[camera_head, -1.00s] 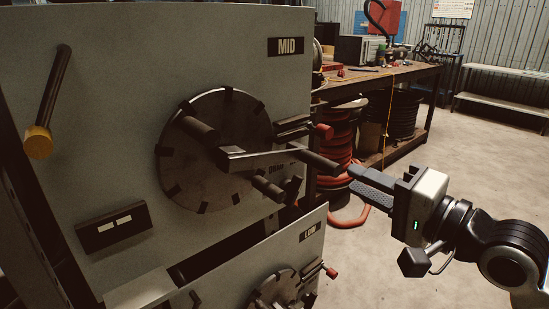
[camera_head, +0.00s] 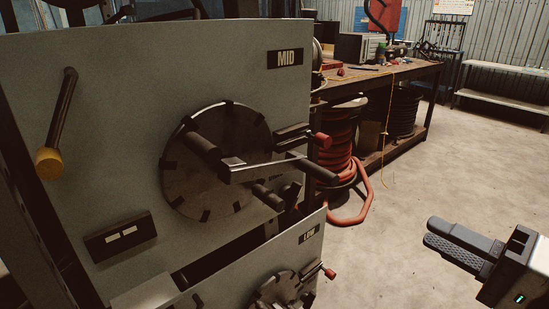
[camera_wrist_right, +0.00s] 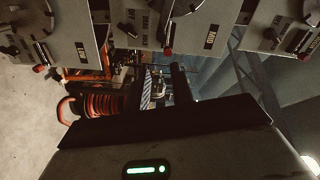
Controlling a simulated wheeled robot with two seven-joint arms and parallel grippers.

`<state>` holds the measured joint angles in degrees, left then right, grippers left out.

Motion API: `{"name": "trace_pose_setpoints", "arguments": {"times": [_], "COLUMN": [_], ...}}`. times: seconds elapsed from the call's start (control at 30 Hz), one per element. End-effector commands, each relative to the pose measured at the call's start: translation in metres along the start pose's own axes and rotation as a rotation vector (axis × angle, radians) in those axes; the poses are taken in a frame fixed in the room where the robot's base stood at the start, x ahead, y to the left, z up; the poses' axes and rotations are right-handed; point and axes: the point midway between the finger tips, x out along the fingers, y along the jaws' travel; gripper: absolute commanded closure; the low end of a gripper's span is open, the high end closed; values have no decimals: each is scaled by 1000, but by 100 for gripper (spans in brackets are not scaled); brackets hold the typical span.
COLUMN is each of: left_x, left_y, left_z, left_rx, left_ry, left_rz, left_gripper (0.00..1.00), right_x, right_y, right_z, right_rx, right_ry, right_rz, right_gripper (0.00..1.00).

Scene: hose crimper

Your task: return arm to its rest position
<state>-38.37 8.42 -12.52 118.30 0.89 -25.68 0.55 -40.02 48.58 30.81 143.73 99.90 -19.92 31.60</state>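My right gripper (camera_head: 441,233) is at the lower right of the head view, over the bare floor and well to the right of the crimper. Its two dark fingers point left. In the wrist view a gap shows between the fingers (camera_wrist_right: 163,80), and nothing is held. The crank arm (camera_head: 260,168) on the round MID dial (camera_head: 185,185) points right, with its dark handle end clear of my gripper. Most of my right arm is outside the head view. My left gripper is not in view.
The grey MID panel (camera_head: 225,75) fills the left, with a yellow-ended lever (camera_head: 50,160). The LOW panel (camera_head: 309,237) is below it. A workbench (camera_head: 375,78) and a red hose reel (camera_head: 338,145) stand behind. The floor (camera_head: 405,190) around my right gripper is clear.

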Motion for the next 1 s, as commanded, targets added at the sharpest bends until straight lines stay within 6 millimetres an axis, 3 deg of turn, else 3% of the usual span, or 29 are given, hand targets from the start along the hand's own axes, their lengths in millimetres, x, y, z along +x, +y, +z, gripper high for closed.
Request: {"name": "trace_pose_setpoints", "arguments": {"times": [0.27, 0.37, 0.47, 0.57, 0.67, 0.8, 0.9, 1.0], "left_x": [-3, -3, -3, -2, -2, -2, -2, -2], "left_y": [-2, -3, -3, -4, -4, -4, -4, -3], "left_z": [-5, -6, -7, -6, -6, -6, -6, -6], "left_rx": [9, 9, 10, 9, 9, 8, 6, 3], "left_ry": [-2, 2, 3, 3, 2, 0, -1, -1], "left_rz": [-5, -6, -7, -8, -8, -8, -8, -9], "left_gripper": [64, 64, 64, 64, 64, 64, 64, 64], "right_x": [-20, -22, -22, -21, -21, -18, -11, -2], "right_y": [-1, 8, 39, 92, 152, 221, 253, 271], "right_z": [-1, -1, 0, 8, 31, 81, 122, 159], "right_rx": [2, -13, -68, -171, -306, -520, -678, -821], "right_ry": [4, 14, 46, 78, 73, -6, -96, -182], "right_rz": [-4, 12, 80, 208, 362, 546, 634, 679], "right_gripper": [77, 77, 77, 77, 77, 77, 77, 77]}}
